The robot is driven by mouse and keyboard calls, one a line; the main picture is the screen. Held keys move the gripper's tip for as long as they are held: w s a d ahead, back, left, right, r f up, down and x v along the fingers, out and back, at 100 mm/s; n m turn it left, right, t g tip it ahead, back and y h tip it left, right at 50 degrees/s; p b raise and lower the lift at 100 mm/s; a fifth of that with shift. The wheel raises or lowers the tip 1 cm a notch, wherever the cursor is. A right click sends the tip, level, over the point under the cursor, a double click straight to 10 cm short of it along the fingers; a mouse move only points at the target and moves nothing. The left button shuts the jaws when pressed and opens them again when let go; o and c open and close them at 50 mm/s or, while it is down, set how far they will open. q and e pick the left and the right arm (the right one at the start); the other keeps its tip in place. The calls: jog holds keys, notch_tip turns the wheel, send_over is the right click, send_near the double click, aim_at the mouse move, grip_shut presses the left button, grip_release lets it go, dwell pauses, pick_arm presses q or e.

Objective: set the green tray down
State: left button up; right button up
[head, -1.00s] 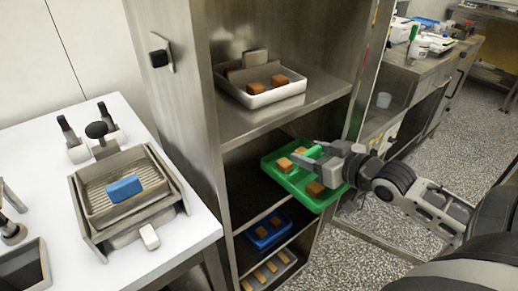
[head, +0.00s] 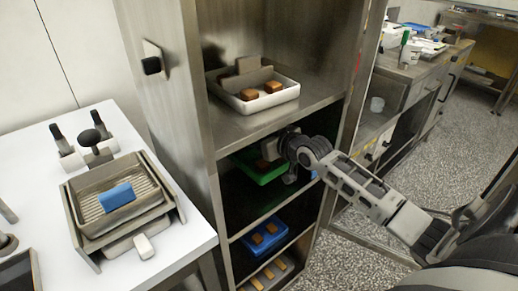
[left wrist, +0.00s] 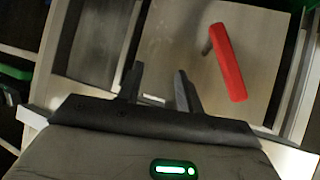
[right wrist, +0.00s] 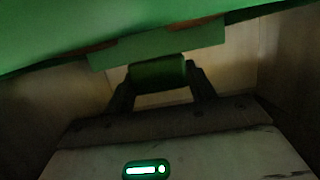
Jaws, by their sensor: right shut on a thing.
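The green tray (head: 258,169) is inside the steel cabinet, in the dark bay under the shelf with the white tray. Its near part and contents are mostly hidden by my right arm. My right gripper (right wrist: 160,78) is shut on a green grip piece at the tray's edge; the tray's green underside (right wrist: 110,25) fills the top of the right wrist view. I cannot tell whether the tray touches a shelf. My left gripper (left wrist: 158,82) is open and empty in its wrist view, with a red-handled thing (left wrist: 228,62) beyond it to the right.
A white tray (head: 270,103) with brown blocks stands on the shelf above. A blue tray (head: 272,237) with brown pieces is on the level below. The cabinet's side panel (head: 170,110) and shelf edge (head: 285,125) bound the bay. A white counter (head: 185,240) stands left.

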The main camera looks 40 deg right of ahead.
notch_tip(320, 180, down, 4)
jog(key=shift+r, duration=0.1)
jog(key=shift+w, duration=0.25)
jog(key=shift+f, duration=0.2)
jog(key=shift+f+b, duration=0.15)
jog(key=shift+b, duration=0.15)
jog(key=o, duration=1.5)
jog(key=shift+r, duration=0.2)
jog(key=p+v, duration=0.1)
jog(key=v, duration=1.1)
jog(key=shift+p, duration=0.4)
